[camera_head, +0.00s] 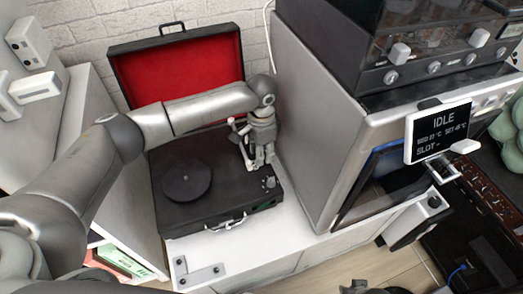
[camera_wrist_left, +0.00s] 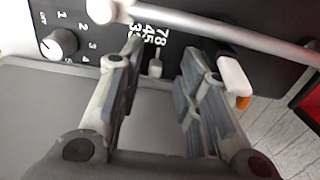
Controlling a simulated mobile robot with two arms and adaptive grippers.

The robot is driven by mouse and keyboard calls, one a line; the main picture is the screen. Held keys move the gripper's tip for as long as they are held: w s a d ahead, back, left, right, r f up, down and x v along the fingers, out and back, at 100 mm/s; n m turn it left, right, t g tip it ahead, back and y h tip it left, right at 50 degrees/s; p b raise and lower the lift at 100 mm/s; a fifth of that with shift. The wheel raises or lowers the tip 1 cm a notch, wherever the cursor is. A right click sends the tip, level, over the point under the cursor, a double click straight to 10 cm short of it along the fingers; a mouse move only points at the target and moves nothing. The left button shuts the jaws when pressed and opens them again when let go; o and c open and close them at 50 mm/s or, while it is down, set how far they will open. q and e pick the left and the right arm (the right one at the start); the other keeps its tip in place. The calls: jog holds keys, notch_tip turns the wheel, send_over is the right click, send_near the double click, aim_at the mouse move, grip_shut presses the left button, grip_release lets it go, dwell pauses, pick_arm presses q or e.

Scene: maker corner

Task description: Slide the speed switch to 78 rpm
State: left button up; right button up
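The record player (camera_head: 215,205) is a black case with its red-lined lid open. Its speed switch (camera_wrist_left: 155,67) is a small pale lever in the left wrist view, beside the printed 33, 45 and 78. It sits near the 45 and 78 marks; I cannot tell its exact setting. My left gripper (camera_head: 259,164) points down over the deck's right side. In the left wrist view my left gripper (camera_wrist_left: 159,58) is open, with the switch between its spread fingers and no clear contact.
The white tonearm (camera_wrist_left: 215,30) crosses close above the fingertips. A round numbered knob (camera_wrist_left: 59,44) lies left of the fingers. The platter (camera_head: 186,181) is left of my gripper, and a tall grey machine (camera_head: 315,120) stands close on the right.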

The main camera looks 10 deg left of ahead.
pick_arm(q)
notch_tip(320, 180, up, 12)
dwell(0.4)
dwell(0.4)
